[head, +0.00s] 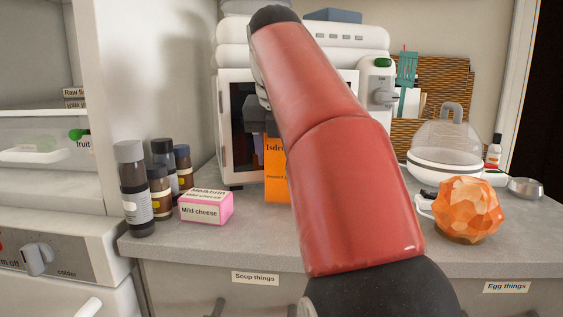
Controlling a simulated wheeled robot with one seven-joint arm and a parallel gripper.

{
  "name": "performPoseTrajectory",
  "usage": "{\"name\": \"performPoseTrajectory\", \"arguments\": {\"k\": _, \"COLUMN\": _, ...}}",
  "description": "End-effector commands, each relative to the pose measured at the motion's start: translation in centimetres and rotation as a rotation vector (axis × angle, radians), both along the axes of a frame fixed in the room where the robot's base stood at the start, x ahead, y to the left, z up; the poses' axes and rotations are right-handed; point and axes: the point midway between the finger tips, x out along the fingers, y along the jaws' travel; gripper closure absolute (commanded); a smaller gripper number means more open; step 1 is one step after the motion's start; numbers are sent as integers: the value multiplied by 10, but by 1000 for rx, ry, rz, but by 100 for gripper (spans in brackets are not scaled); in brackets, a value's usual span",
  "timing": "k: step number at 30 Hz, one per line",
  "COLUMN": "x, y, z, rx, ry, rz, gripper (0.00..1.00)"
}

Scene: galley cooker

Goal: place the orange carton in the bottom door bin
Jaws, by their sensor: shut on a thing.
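The orange carton (276,172) stands upright in front of the white microwave-like box, partly hidden behind my red arm. My gripper (264,128) is at the top of the carton, shut on it, with its fingers largely hidden by my arm. I cannot tell whether the carton's base touches the counter. The open fridge (60,175) is at the left edge, with part of its shelves in view. I cannot make out the bottom door bin in this view.
An orange faceted object (467,208) and a clear-domed appliance (447,145) stand at right. A knob panel (40,257) is below the fridge.

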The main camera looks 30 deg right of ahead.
Motion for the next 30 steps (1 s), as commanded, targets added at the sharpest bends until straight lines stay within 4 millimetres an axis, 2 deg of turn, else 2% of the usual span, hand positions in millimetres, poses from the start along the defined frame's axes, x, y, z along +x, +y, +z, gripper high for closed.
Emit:
{"name": "performPoseTrajectory", "arguments": {"k": 2, "x": 2, "y": -1, "z": -9, "rx": -1, "ry": -2, "rz": 0, "gripper": 79}}
{"name": "performPoseTrajectory", "arguments": {"k": 14, "x": 3, "y": -2, "z": -12, "rx": -1, "ry": -2, "rz": 0, "gripper": 79}}
{"name": "performPoseTrajectory", "arguments": {"k": 15, "x": 3, "y": -2, "z": -12, "rx": -1, "ry": -1, "rz": 0, "gripper": 40}}
{"name": "performPoseTrajectory", "arguments": {"k": 19, "x": 3, "y": -2, "z": -12, "rx": 0, "ry": 0, "rz": 0, "gripper": 23}}
{"name": "performPoseTrajectory", "arguments": {"k": 27, "x": 3, "y": -2, "z": -11, "rx": 0, "ry": 0, "rz": 0, "gripper": 22}}
{"name": "performPoseTrajectory", "arguments": {"k": 30, "x": 3, "y": -2, "z": -5, "rx": -1, "ry": -2, "rz": 0, "gripper": 22}}
